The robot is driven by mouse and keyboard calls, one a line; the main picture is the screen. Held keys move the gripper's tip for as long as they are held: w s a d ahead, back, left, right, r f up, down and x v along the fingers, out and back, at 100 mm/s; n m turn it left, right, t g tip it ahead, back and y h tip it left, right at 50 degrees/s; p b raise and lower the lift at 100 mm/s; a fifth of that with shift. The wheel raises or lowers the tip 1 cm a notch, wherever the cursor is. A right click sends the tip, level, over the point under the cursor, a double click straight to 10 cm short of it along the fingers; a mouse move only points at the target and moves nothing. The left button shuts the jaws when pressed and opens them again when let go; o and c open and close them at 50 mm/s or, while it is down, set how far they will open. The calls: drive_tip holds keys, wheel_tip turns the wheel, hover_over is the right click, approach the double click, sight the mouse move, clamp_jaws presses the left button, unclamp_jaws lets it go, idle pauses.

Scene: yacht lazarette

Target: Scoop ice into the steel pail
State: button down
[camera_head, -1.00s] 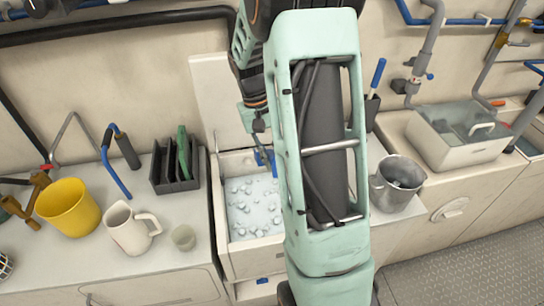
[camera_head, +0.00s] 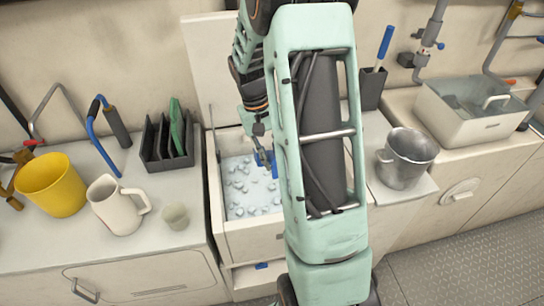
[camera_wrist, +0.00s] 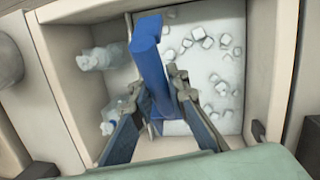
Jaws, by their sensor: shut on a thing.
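The steel pail (camera_head: 408,160) stands upright on the counter right of the open ice bin (camera_head: 262,238). Its inside is too unclear to tell the contents. Loose ice cubes (camera_head: 240,190) lie on the bin's pale floor, and also show in the wrist view (camera_wrist: 208,42). My gripper (camera_wrist: 158,84) is shut on a blue scoop (camera_wrist: 147,45), with the handle between its fingers. The scoop's lower part is mostly hidden. In the head view the blue scoop (camera_head: 264,160) shows over the bin, partly behind my arm.
A yellow bucket (camera_head: 52,188), a white jug (camera_head: 115,208), a small cup (camera_head: 175,216) and a black rack (camera_head: 165,148) are left. A water-filled basin (camera_head: 470,108) is right. The bin's lid stands open behind.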

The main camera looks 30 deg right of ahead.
drive_tip(key=w+a+f+b+x, duration=0.1)
drive_tip(key=w+a+b+x, duration=0.1)
drive_tip(key=b+x, duration=0.9)
drive_tip(key=s+d+p+v, duration=0.1)
drive_tip(key=s+p+v, duration=0.1)
drive_tip(key=p+v, duration=0.9)
drive_tip(key=s+d+r+p+v, duration=0.1)
drive_tip(key=s+d+p+v, duration=0.1)
drive_tip(key=p+v, duration=0.9)
wheel_tip(320, 180, up, 3)
drive_tip(key=shift+d+f, duration=0.15)
drive_tip(key=shift+f, duration=0.05)
